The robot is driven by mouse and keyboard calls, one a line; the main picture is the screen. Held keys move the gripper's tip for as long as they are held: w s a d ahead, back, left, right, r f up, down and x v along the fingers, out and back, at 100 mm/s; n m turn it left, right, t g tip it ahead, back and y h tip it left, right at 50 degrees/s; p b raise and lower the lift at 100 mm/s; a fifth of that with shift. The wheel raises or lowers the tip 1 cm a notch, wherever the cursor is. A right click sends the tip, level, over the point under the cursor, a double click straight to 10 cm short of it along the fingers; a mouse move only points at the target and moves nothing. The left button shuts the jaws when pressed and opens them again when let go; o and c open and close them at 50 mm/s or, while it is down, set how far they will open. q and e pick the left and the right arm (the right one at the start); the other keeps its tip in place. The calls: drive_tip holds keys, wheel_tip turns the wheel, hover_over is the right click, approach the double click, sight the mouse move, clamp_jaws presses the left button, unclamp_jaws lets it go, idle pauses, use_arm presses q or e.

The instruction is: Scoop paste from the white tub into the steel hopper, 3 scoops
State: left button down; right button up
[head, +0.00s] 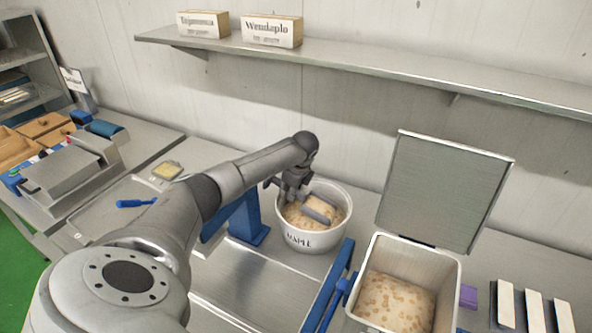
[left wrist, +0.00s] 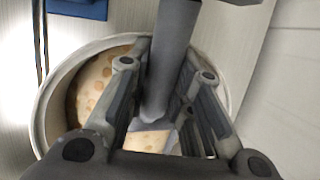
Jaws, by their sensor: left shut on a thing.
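The white tub (head: 303,240), lettered "MAPLE", stands on the counter and holds beige, nut-flecked paste. My left gripper (head: 290,192) is over the tub's left part, shut on the scoop (head: 319,207). The grey scoop reaches down into the tub, with paste beside and in front of it. In the left wrist view the scoop's handle (left wrist: 172,62) runs between my fingers, with the tub's rim (left wrist: 48,105) around them. How full the scoop is, I cannot tell. The steel hopper (head: 448,295) stands at the right with its lid raised and similar paste inside. My right gripper is not in view.
A blue upright stand (head: 248,218) is left of the tub. A blue-edged rail (head: 328,288) lies between tub and hopper. White bars (head: 535,308) and a purple block (head: 468,296) are right of the hopper. A shelf (head: 370,65) with two labelled boxes runs above.

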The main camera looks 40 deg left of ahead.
use_arm(q)
drive_tip(key=shift+s+a+r+h, duration=0.25)
drive_tip(key=shift+a+r+h, duration=0.15)
drive_tip(key=shift+a, duration=0.1)
drive_tip(key=shift+s+a+h+p, duration=0.1)
drive_tip(key=shift+a+h+p, duration=0.2)
drive_tip(key=shift+h, duration=0.1)
drive_tip(key=shift+s+a+r+t+h+p, duration=0.15)
drive_tip(key=shift+a+r+t+h+p, duration=0.2)
drive_tip(key=shift+r, duration=0.35)
drive_tip(key=shift+s+a+r+t+h+p, duration=0.15)
drive_tip(key=shift+a+r+h+p, duration=0.25)
drive_tip(key=shift+r, duration=0.25)
drive_tip(key=shift+h, duration=0.25)
drive_tip(key=shift+a+r, duration=0.2)
drive_tip(key=shift+r, duration=1.15)
drive_tip(key=shift+a+r, duration=0.15)
drive_tip(key=shift+r, duration=1.2)
drive_tip(key=shift+s+r, duration=0.1)
drive_tip(key=shift+r, duration=0.05)
drive_tip(key=shift+d, duration=0.1)
